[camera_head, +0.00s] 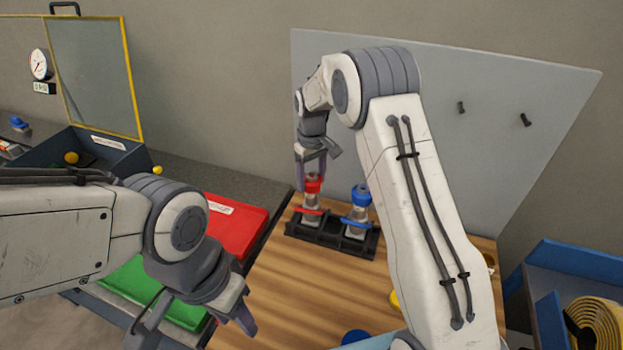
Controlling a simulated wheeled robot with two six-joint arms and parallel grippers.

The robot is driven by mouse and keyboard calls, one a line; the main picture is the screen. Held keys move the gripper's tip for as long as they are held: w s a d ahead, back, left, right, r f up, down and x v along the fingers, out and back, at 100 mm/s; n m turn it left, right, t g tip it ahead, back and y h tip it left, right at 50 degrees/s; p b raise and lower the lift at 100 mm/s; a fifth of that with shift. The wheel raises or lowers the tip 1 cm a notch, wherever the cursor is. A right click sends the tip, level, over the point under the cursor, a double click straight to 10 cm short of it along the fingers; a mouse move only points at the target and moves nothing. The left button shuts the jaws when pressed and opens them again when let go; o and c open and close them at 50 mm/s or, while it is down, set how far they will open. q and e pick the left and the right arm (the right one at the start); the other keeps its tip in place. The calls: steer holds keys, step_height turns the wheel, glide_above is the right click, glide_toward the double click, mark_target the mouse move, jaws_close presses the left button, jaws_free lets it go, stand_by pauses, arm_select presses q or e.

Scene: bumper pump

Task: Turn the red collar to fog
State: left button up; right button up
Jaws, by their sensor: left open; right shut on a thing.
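A spray device with a red collar (313,184) stands upright in a black rack (330,236) on the wooden table. A similar one with a blue collar (360,196) stands beside it on the right. My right gripper (312,172) comes down from above and is shut on the red collar, with its fingers hiding part of it. The marking on the collar is too small to read. My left gripper (195,325) is open and empty at the lower left, over the table's left edge and well apart from the rack.
A red tray (235,222) and a green tray (130,285) lie left of the wooden table (290,285). A grey panel (480,110) stands behind it. A blue bin with a yellow coil (597,322) is at the right. The table's front left is clear.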

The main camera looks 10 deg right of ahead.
steer(key=shift+r+n, duration=0.1)
steer(key=shift+n, duration=0.8)
stand_by(0.9)
steer(key=o, duration=1.4)
steer(key=shift+r, duration=0.35)
step_height(320, 180, up, 9)
steer(key=b, duration=0.2)
steer(key=shift+f+b, duration=0.15)
steer(key=shift+b, duration=0.15)
steer(key=shift+r, duration=0.55)
steer(key=shift+c, duration=0.2)
